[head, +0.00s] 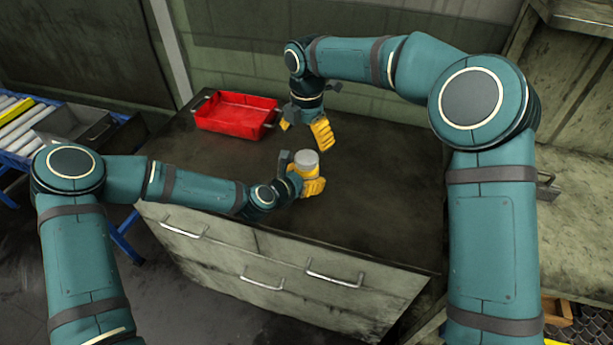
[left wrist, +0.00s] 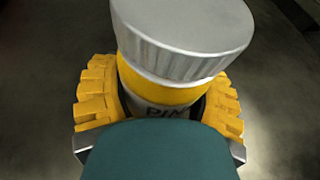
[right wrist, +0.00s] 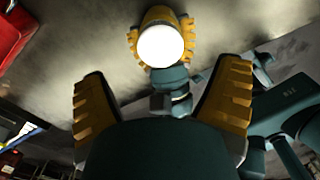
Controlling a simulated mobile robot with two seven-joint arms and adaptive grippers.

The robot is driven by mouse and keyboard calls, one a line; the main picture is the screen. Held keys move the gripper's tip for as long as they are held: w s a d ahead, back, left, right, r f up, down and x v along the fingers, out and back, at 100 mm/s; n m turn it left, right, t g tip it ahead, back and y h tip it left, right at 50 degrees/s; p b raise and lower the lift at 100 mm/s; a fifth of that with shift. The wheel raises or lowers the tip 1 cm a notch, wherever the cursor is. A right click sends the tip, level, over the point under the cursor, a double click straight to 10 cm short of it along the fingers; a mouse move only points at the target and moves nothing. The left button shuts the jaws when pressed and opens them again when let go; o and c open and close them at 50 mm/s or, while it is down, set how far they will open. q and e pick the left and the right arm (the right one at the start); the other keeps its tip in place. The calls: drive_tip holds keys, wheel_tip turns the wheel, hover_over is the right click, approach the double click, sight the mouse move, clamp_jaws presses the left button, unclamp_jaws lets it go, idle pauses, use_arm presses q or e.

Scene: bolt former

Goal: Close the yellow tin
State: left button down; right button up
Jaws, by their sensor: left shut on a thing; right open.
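The yellow tin (head: 306,170) has a grey ribbed lid (head: 306,157) on top and stands upright above the cabinet top. My left gripper (head: 307,183) is shut around the tin's body; in the left wrist view the fingers grip the yellow tin (left wrist: 160,88) from both sides below the lid (left wrist: 182,40). A pale band shows under the lid; I cannot tell how tightly it sits. My right gripper (head: 304,128) is open and empty, behind and above the tin. In the right wrist view the lid (right wrist: 160,46) shows bright white, beyond the open fingers.
A red tray (head: 235,113) stands at the back left of the dark cabinet top (head: 375,205). The top is clear to the right of the tin. A blue-framed rack with rollers (head: 22,125) is at the left. A wall (head: 345,105) runs behind the cabinet.

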sight(307, 157)
wheel_tip(307, 157, down, 7)
drive_tip(key=shift+r, duration=0.15)
idle(0.4)
drive_tip(key=c, duration=1.3)
drive_tip(key=m, duration=1.3)
